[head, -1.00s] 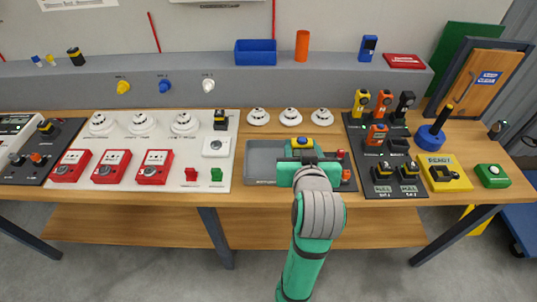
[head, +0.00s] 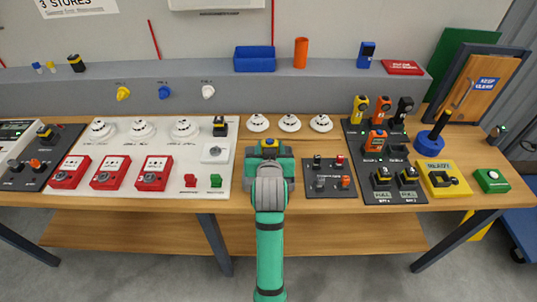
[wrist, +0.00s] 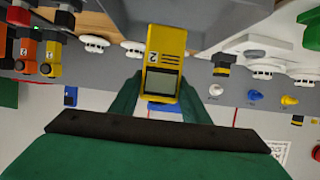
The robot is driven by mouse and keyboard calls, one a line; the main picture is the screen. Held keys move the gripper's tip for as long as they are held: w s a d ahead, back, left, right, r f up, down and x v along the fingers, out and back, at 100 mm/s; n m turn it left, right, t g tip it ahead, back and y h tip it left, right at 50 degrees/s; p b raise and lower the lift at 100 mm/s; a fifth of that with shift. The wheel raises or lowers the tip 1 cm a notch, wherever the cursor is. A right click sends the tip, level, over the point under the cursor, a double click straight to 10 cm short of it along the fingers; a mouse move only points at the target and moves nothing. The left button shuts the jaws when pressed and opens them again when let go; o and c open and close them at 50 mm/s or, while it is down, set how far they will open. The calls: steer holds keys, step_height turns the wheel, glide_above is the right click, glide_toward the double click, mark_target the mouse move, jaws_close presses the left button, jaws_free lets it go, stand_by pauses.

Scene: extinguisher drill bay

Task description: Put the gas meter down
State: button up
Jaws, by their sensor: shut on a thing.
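The gas meter (wrist: 166,50) is yellow with a dark screen and a "2" label. In the wrist view it sits between the two green fingers of my gripper (wrist: 162,90), which is shut on it. The grey tray (wrist: 215,15) shows behind the meter in the wrist view. I cannot tell whether the meter touches the tray.
A dark switch panel (head: 330,190) lies just right of my gripper. A white board (head: 110,155) with red call points lies to the left. White detectors (head: 289,123) stand behind. A black board (head: 375,150) holds several coloured meters further right.

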steer(key=f, duration=0.3)
steer(key=shift+w+a+f, duration=0.15)
steer(key=shift+w+f, duration=0.05)
steer(key=shift+f, duration=0.1)
steer(key=shift+w, duration=0.1)
steer(key=shift+f, duration=0.15)
steer(key=o, duration=1)
steer(key=shift+a, duration=0.15)
steer(key=shift+o, duration=0.9)
steer(key=shift+d, duration=0.2)
